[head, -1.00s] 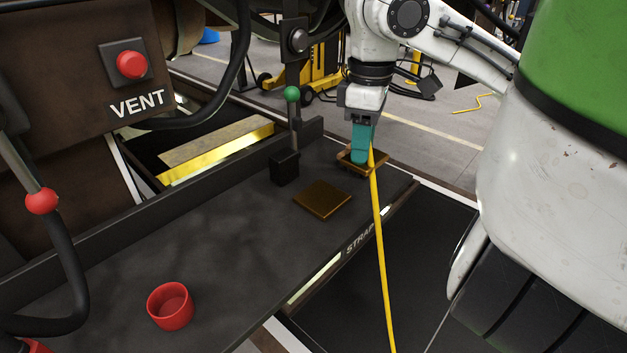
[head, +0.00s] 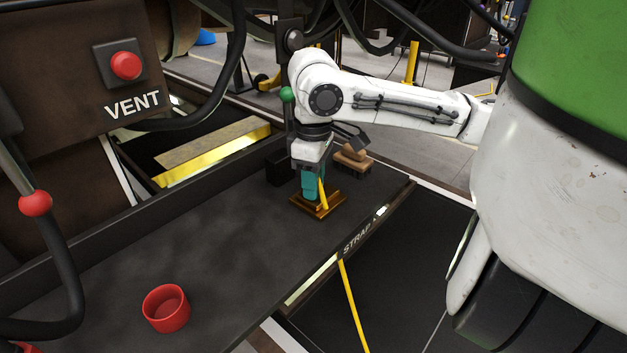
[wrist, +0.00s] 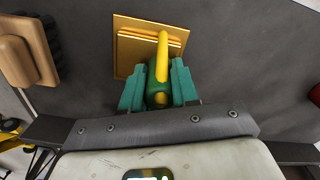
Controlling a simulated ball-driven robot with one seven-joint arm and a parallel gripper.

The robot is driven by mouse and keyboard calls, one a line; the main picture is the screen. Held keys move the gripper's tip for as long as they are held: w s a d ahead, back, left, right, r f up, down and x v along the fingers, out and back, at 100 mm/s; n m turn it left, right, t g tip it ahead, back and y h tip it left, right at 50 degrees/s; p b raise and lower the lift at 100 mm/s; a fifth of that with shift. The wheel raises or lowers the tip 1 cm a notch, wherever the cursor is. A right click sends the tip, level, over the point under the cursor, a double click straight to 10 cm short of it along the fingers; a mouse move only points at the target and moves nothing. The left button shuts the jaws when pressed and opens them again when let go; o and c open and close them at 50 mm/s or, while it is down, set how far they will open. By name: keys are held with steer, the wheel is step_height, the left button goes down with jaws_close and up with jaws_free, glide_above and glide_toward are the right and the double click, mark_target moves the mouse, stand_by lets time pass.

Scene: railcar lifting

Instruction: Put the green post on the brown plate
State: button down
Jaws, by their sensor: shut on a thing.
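The brown plate (head: 334,208) lies on the dark deck and looks golden in the wrist view (wrist: 126,58). My gripper (head: 311,192) has teal fingers pointing down at the plate. In the wrist view my gripper (wrist: 158,88) is shut on the green post (wrist: 152,76), which sits between the fingers at the plate's near part. A yellow strip runs beside the post over the plate. The post's lower end is mostly hidden, so I cannot tell whether it touches the plate.
A tan block on a dark base (head: 352,158) stands behind and right of the plate. A black block (head: 277,168) is behind left, with a green-knobbed lever (head: 287,95). A red cup (head: 166,308) stands at front left. The middle deck is clear. A yellow line (head: 352,305) hangs below the edge.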

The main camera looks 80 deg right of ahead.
steer(key=c, duration=1.3)
jaws_free()
steer(key=shift+f, duration=0.15)
steer(key=o, duration=0.5)
steer(key=shift+c, duration=0.2)
step_height(320, 180, up, 12)
steer(key=shift+r+p, duration=0.2)
steer(key=shift+p, duration=0.25)
